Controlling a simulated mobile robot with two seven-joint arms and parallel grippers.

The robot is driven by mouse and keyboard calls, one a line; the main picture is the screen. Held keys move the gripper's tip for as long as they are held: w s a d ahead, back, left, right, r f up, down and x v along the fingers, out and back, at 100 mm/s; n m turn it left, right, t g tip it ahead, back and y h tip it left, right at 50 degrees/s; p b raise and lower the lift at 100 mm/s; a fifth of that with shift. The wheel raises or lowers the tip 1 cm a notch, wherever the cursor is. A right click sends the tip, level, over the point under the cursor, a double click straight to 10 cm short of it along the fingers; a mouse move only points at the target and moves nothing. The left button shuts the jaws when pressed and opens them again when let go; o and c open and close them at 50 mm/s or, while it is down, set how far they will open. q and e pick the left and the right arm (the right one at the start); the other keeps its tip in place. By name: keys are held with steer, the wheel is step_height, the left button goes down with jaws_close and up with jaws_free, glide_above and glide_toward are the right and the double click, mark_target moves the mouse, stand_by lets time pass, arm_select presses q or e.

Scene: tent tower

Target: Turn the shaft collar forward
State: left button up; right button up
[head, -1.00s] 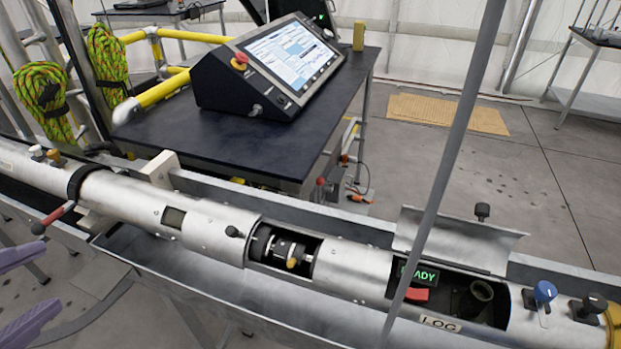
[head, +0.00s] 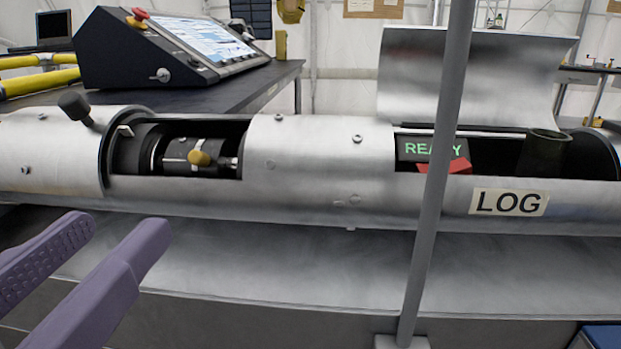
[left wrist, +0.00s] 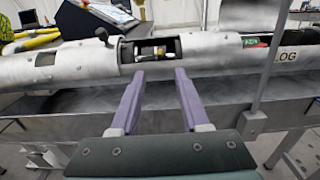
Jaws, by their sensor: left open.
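The shaft collar (head: 184,154) sits inside the left opening of a silver tube (head: 330,165). It is a dark ring with a light band and a yellow-brown knob (head: 200,158) facing me. It also shows small in the left wrist view (left wrist: 158,50), beyond my fingertips. My left gripper (head: 120,230) has purple fingers, is open and empty, and is in front of and below the tube, left of and apart from the collar. In the left wrist view its fingers (left wrist: 160,74) point towards the tube. My right gripper is not in view.
A grey upright post (head: 440,160) stands before the tube, right of the collar. A second opening has a raised cover (head: 470,75), a green READY display (head: 416,149) and a red part (head: 458,166). A console (head: 170,50) stands behind. A metal trough (head: 300,265) runs below.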

mark_target(194, 160)
arm_select(q)
steer(key=w+p, duration=0.1)
steer(key=w, duration=0.3)
steer(key=w+p, duration=0.2)
steer(key=w, duration=0.2)
steer(key=shift+w+d+r, duration=0.1)
steer(key=shift+d+r, duration=0.05)
steer(key=shift+d, duration=0.05)
steer(key=shift+w+p, duration=0.3)
steer(key=shift+w, duration=0.45)
steer(key=shift+c, duration=0.2)
jaws_close()
